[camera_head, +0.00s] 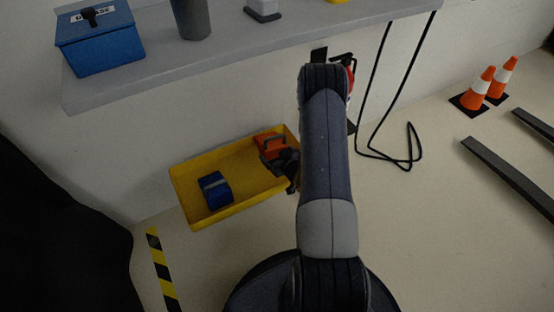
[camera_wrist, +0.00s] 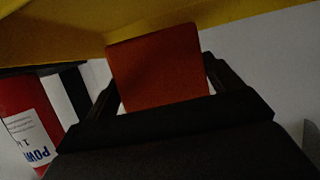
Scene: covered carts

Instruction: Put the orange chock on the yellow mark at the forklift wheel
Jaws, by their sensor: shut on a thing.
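The orange chock (camera_head: 268,142) is at the right end of a yellow tray in the head view. My gripper (camera_head: 278,157) is at it, partly hidden by my arm. In the wrist view, the chock (camera_wrist: 158,72) stands between the two fingers of my gripper (camera_wrist: 163,88), which are shut on it. I cannot tell whether the chock still touches the tray. The forks (camera_head: 510,175) of what looks like a forklift lie at the right. The forklift wheel and the yellow mark do not show.
The yellow tray (camera_head: 183,198) also holds a blue block (camera_head: 215,189). A grey shelf (camera_head: 235,45) with a blue box (camera_head: 98,38) is above. A red extinguisher (camera_wrist: 28,115) stands beside the tray. Black cable (camera_head: 412,140) hangs at the right; orange cones (camera_head: 478,88) stand farther right.

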